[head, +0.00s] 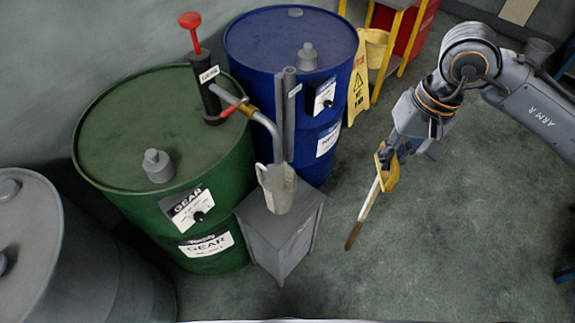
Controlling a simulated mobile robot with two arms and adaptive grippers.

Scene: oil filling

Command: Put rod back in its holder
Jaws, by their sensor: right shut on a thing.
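My right gripper (387,156) is at the right, above the floor, and is shut on the rod (366,212). The rod slants down and left from the gripper, pale along its upper part and brown at its lower tip. A yellow part (388,174) shows at the grip; I cannot tell if it belongs to the rod. Two upright grey tubes (285,115) stand in front of the blue drum, left of and apart from the rod; they may be the holder. My left gripper is not in view.
A green drum (110,135) with a red-handled pump (208,95) stands left of a blue drum (265,45). A metal jug (279,188) sits on a grey stand (285,240). A yellow wet-floor sign (359,95) stands behind.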

